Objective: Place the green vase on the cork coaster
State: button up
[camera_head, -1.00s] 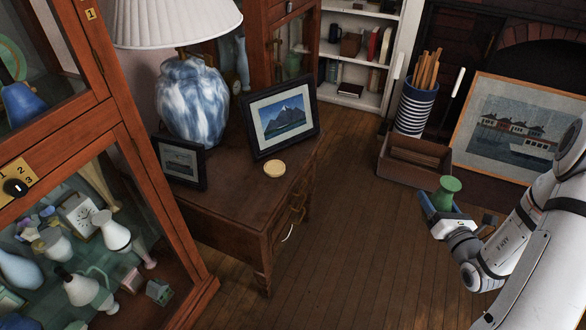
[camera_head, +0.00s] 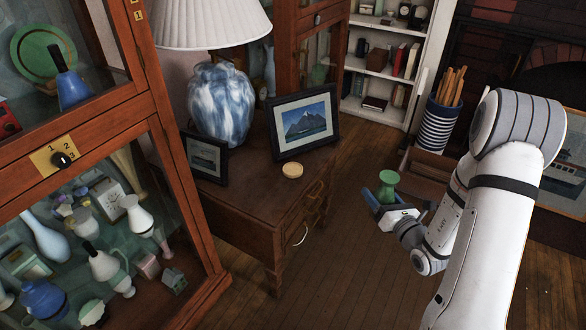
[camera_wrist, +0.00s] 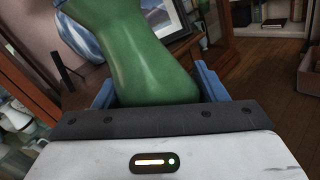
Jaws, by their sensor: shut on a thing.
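The green vase (camera_head: 388,184) is upright in my gripper (camera_head: 380,201), to the right of the wooden side table (camera_head: 262,200). The wrist view shows the vase (camera_wrist: 150,62) large, between the blue fingers, which are shut on it. The round cork coaster (camera_head: 292,171) lies on the table top near its right edge, in front of the larger picture frame. Nothing stands on the coaster. The vase is apart from the table and coaster, with a gap of floor between them in the head view.
A larger picture frame (camera_head: 303,122), a smaller frame (camera_head: 205,156) and a blue-and-white lamp (camera_head: 222,105) stand on the table. A glass curio cabinet (camera_head: 165,140) is at left. A striped bin (camera_head: 437,125) stands behind my arm. The table's front right is clear.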

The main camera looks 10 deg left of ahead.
aim_at(292, 168)
jog(key=i, duration=1)
